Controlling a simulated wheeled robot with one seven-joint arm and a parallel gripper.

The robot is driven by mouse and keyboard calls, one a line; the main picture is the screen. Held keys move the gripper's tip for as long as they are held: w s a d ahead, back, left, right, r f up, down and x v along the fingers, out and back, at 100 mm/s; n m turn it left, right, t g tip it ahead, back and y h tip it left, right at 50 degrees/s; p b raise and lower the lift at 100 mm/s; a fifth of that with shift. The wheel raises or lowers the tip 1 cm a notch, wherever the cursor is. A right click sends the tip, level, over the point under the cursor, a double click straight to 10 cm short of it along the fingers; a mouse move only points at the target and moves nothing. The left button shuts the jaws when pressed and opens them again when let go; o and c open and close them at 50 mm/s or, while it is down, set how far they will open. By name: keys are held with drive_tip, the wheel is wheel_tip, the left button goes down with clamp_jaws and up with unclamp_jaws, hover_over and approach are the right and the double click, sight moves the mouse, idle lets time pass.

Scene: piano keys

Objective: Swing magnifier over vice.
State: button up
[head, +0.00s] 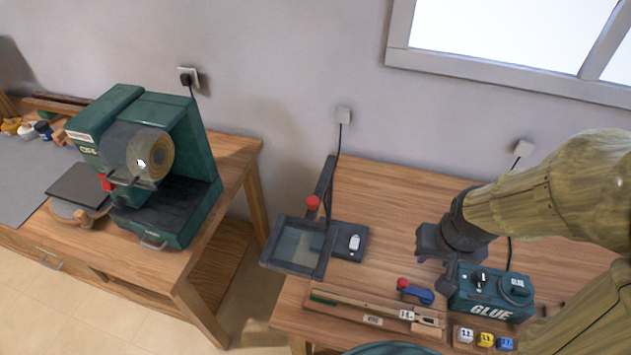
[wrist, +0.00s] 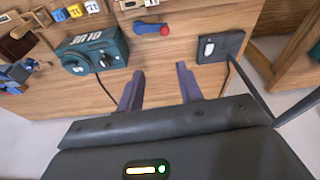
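The magnifier has a square dark-framed lens (head: 298,247) at the left edge of the right-hand bench. A dark upright arm with a red knob (head: 313,202) rises by it, and its black base (head: 350,243) carries a white switch. The base also shows in the wrist view (wrist: 230,44). I cannot clearly identify a vice; a long wooden fixture with a metal rail (head: 365,308) lies along the bench front, right of the lens. My gripper (head: 445,262) is above the bench, right of the magnifier. Its fingers stand apart and empty in the wrist view (wrist: 160,70).
A green GLUE unit (head: 490,293) sits below and right of my gripper. A blue handle with a red knob (head: 415,291) lies between it and the magnifier. Small colored blocks (head: 486,339) stand at the front. A green machine (head: 150,165) occupies the left bench.

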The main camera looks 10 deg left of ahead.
drive_tip(key=shift+d, duration=0.1)
drive_tip(key=shift+o, duration=0.4)
drive_tip(key=shift+s, duration=0.15)
drive_tip(key=shift+o, duration=0.8)
drive_tip(key=shift+s+r, duration=0.1)
drive_tip(key=w+a+r+n+g+p, duration=0.1)
drive_tip(key=w+a+r+n+p, duration=0.1)
drive_tip(key=w+a+r, duration=0.35)
drive_tip(key=w+a+r+n+p, duration=0.2)
drive_tip(key=w+a+r+n, duration=0.1)
drive_tip(key=a+r, duration=0.4)
drive_tip(key=s+a+r+n+g+p, duration=0.1)
drive_tip(key=a+r+n+p, duration=0.1)
drive_tip(key=a+r, duration=0.7)
drive_tip(key=a+n, duration=0.1)
drive_tip(key=a, duration=0.3)
drive_tip(key=shift+s+a+r+g, duration=0.15)
drive_tip(key=shift+r+g, duration=0.1)
drive_tip(key=shift+g, duration=0.05)
drive_tip(key=shift+f, duration=0.15)
